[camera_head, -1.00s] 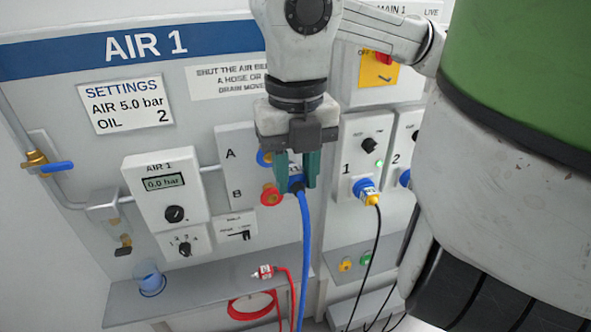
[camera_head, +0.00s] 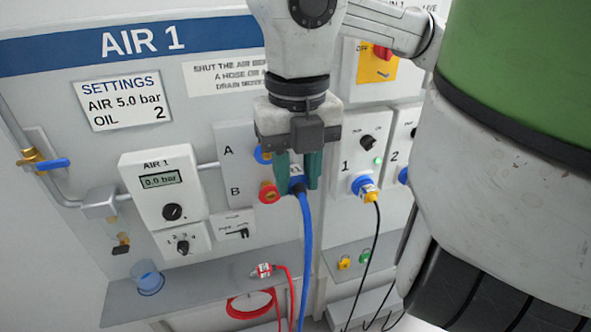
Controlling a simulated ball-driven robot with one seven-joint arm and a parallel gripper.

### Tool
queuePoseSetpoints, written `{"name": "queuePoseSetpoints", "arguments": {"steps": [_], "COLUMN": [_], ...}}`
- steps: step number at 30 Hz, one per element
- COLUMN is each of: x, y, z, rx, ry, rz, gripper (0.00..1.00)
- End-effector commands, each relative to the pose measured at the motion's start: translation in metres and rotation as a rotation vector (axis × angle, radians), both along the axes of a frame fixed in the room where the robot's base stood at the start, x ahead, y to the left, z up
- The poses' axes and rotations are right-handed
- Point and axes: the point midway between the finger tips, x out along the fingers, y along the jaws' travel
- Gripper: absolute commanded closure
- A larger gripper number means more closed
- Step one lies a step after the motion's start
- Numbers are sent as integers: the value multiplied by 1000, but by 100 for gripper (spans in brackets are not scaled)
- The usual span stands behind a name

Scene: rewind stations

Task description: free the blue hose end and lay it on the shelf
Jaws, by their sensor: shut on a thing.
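My gripper (camera_head: 298,178) is shut on the blue hose end (camera_head: 297,184), in front of the right edge of the A/B outlet plate (camera_head: 231,165). The blue hose (camera_head: 306,240) hangs down from it past the shelf. The blue outlet A (camera_head: 262,155) is partly hidden behind my gripper. I cannot tell for sure whether the hose end is clear of it. The red outlet B (camera_head: 269,193) shows below. The grey shelf (camera_head: 205,284) runs along the wall underneath.
A red hose end (camera_head: 263,270) lies on the shelf, with a blue cup (camera_head: 148,278) at its left. Between them the shelf is bare. The AIR 1 gauge box (camera_head: 163,190) reads 0.0 bar. A plugged cable (camera_head: 367,188) hangs at socket 1 on the right.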

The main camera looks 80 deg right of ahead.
Motion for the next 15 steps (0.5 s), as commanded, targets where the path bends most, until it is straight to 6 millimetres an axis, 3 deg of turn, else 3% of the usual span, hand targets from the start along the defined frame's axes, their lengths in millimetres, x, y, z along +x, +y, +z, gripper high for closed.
{"name": "queuePoseSetpoints", "arguments": {"steps": [15], "x": [-3], "y": [9], "z": [0], "rx": [-1], "ry": [0], "rz": [1], "gripper": [100]}}
